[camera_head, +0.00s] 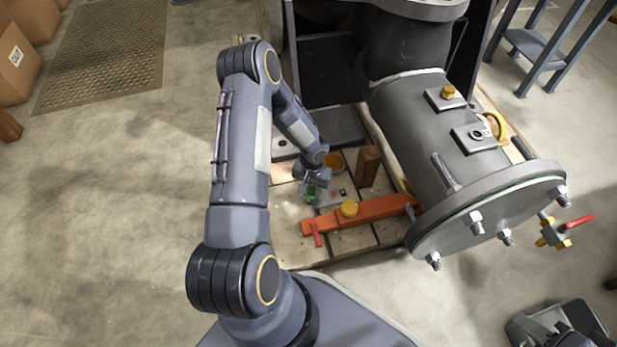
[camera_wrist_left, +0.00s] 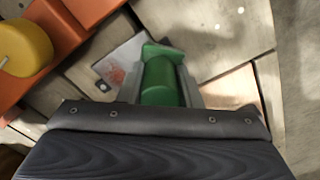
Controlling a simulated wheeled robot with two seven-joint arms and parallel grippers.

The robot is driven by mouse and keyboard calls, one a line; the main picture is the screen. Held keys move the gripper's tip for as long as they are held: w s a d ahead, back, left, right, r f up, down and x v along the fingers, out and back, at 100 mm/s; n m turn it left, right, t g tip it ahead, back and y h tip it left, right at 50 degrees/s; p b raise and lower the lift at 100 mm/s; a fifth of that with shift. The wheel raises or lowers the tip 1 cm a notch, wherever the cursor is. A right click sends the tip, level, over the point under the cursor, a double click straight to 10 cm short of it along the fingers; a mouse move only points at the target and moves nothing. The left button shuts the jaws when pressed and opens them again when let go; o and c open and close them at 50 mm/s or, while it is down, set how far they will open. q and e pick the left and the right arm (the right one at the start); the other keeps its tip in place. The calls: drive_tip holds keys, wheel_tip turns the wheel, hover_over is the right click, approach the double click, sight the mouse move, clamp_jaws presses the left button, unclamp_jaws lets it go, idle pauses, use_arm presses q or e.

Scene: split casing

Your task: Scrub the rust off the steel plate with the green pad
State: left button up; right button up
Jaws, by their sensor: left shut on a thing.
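My left gripper (camera_head: 311,190) is shut on the green pad (camera_head: 311,194). In the left wrist view the pad (camera_wrist_left: 160,82) sits between the two pale fingers of my gripper (camera_wrist_left: 161,88). The steel plate (camera_head: 328,198) is a small grey plate on the pallet, right beside the pad. In the left wrist view the plate (camera_wrist_left: 127,55) shows a reddish rust patch and a dark round hole, and the pad overlaps its right side. I cannot tell whether the pad touches the plate.
An orange bar (camera_head: 370,208) with a yellow knob (camera_head: 348,208) lies just in front of the plate. The large grey flanged casing (camera_head: 430,130) fills the right.

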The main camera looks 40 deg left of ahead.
use_arm(q)
drive_tip(key=shift+r+p, duration=1.5)
drive_tip(key=shift+r, duration=1.1)
